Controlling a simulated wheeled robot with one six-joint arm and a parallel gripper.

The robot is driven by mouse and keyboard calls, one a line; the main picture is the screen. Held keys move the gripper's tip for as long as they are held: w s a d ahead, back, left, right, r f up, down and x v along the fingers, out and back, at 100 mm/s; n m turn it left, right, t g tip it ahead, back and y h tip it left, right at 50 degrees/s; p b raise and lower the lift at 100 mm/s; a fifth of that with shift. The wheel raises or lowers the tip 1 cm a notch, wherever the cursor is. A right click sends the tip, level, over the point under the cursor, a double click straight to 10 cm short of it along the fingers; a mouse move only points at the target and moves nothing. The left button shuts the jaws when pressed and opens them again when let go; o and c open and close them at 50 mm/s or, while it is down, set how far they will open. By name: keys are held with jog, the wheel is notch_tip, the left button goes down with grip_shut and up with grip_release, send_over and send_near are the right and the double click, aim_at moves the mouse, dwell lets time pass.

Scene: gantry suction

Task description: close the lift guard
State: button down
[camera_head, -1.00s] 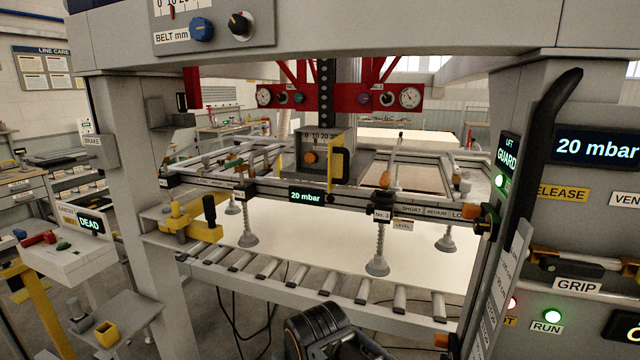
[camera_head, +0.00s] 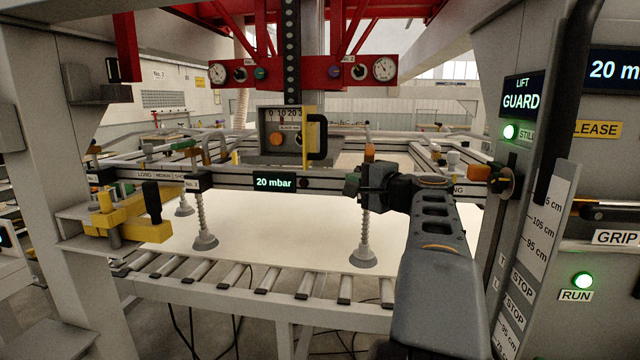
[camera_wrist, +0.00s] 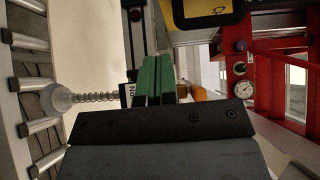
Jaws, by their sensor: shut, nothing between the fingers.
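A sign reading LIFT GUARD (camera_head: 521,95) is on the right column, with a lit green lamp below it. A yellow plate (camera_head: 309,128) stands nearly edge-on at the right side of a grey box with an orange knob (camera_head: 276,139). A black handle (camera_head: 318,137) is on the plate. It looks like a guard swung open, but its hinge is unclear. My gripper (camera_head: 351,187) is shut and empty, right of and below the handle, in front of the beam. Its green fingers (camera_wrist: 152,80) are together in the wrist view.
The beam with a 20 mbar display (camera_head: 274,183) crosses in front. Suction cups (camera_head: 204,241) hang over a pale sheet (camera_head: 270,225) above rollers. A yellow clamp (camera_head: 120,220) is at left. A tall black handle (camera_head: 570,100) stands at right. Red framework (camera_head: 345,72) is overhead.

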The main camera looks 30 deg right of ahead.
jog(key=p, duration=0.3)
send_near(307, 166)
jog(key=w+d, duration=0.2)
jog(key=w, duration=0.1)
jog(key=shift+w+a+r, duration=0.1)
jog(key=shift+w+a, duration=0.85)
jog(key=shift+w, duration=0.15)
jog(key=shift+w+a, duration=0.45)
jog(key=shift+m+h, duration=0.3)
